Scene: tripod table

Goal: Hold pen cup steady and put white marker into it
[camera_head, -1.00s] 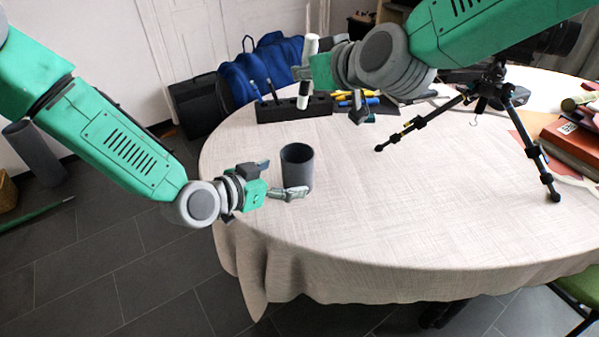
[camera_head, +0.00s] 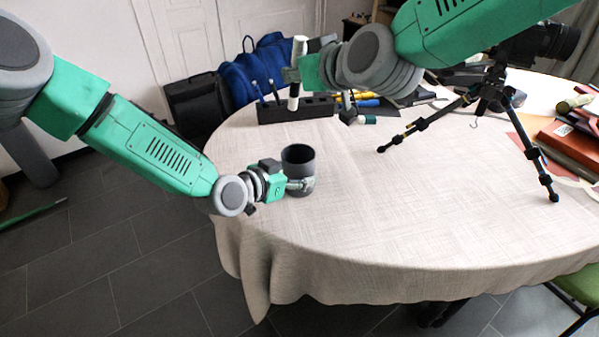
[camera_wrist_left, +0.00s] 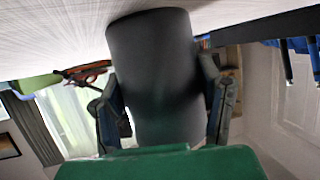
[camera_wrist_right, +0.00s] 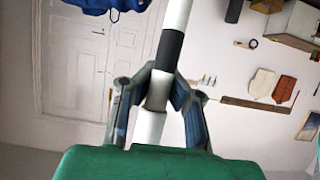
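The dark grey pen cup (camera_head: 298,157) stands upright on the table near its left edge. My left gripper (camera_head: 301,185) is around the cup's side. In the left wrist view its fingers lie along both sides of the cup (camera_wrist_left: 155,75), very close to or touching it; I cannot tell whether they press on it. My right gripper (camera_wrist_right: 163,88) is shut on the white marker (camera_wrist_right: 174,15), which has a dark band. In the head view the marker (camera_head: 299,48) is held nearly upright at the back, above the black holder and away from the cup.
A black holder block (camera_head: 290,109) with slim tools stands behind the cup. Coloured markers (camera_head: 368,102) lie right of it. A black tripod (camera_head: 484,100) with a camera stands at the right, near books (camera_head: 572,145). The front of the tablecloth (camera_head: 400,230) is clear.

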